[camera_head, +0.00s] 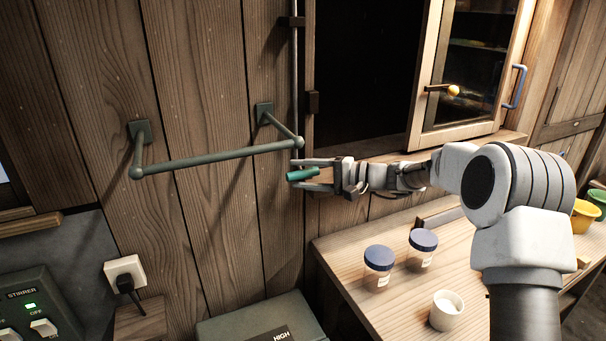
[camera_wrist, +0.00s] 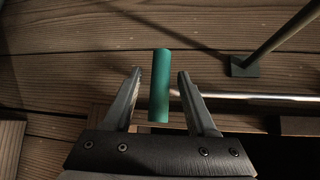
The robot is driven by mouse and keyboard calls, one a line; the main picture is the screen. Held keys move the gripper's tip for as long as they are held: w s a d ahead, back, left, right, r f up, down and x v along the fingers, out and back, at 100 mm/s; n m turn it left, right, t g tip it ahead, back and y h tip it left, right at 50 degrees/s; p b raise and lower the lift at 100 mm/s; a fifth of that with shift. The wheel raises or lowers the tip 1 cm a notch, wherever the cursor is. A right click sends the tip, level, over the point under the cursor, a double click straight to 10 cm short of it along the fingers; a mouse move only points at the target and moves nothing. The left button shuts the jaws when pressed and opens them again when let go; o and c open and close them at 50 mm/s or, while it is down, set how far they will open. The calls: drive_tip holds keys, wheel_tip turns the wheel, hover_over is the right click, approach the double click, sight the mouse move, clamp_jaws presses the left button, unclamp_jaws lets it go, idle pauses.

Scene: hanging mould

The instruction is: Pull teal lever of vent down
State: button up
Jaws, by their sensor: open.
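The teal lever (camera_head: 302,174) is a short teal cylinder, seen in the head view at the tips of my gripper (camera_head: 318,174). In the wrist view the teal lever (camera_wrist: 160,86) stands between the two open fingers of my gripper (camera_wrist: 158,88), with a gap on both sides. Its upper end reaches past the fingertips. A thin metal rod (camera_head: 296,75) runs up the wall behind this spot, and the rod also shows in the wrist view (camera_wrist: 260,97). I cannot make out the vent itself.
A grey-green wall rail (camera_head: 215,159) sticks out just left of the lever. A wooden counter (camera_head: 345,255) below holds two blue-lidded jars (camera_head: 379,267) (camera_head: 422,249) and a white cup (camera_head: 446,310). A glass-fronted cabinet door (camera_head: 465,85) stands above my arm.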

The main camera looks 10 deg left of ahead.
clamp_jaws()
drive_tip(key=shift+d, duration=0.1)
idle(1.2)
